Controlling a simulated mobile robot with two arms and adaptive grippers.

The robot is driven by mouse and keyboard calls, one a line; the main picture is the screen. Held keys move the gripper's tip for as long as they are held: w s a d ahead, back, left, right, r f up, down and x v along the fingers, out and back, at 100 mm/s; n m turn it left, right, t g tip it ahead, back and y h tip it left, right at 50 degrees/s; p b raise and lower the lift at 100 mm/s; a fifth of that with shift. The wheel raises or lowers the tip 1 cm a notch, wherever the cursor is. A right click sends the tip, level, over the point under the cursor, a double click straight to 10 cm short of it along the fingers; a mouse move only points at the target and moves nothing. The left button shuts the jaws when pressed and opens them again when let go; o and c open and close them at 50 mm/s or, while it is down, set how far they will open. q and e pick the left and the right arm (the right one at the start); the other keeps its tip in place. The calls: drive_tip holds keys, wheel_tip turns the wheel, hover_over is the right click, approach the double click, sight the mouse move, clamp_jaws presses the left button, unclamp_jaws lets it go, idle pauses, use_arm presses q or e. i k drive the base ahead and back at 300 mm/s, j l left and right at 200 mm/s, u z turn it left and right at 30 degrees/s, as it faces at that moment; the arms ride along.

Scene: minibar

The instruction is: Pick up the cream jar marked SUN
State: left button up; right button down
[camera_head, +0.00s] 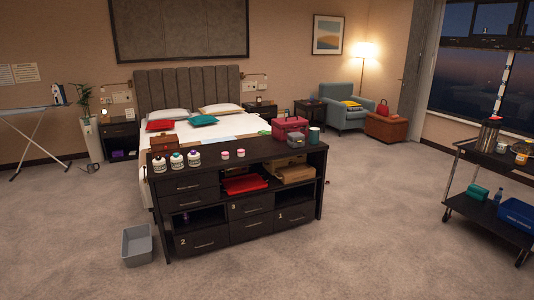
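Two small, squat white jars with pinkish parts stand on the dark dresser (255,163) at the foot of the bed. The left small jar (225,155) and the right small jar (240,153) stand close together, upright and apart. Any lettering on them is too small to read, so I cannot tell which one, if either, is marked SUN. Three white bottles (176,160) with dark labels stand to their left. Neither of my grippers is in view.
A brown box (162,144), a red case (290,126), a grey container (296,140) and a green cup (314,135) also stand on the dresser. A grey bin (137,245) is on the floor. A dark cart (490,212) stands at right. Carpet before the dresser is clear.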

sight(225, 155)
drive_tip(key=i+z, duration=0.4)
drive_tip(key=i, duration=1.85)
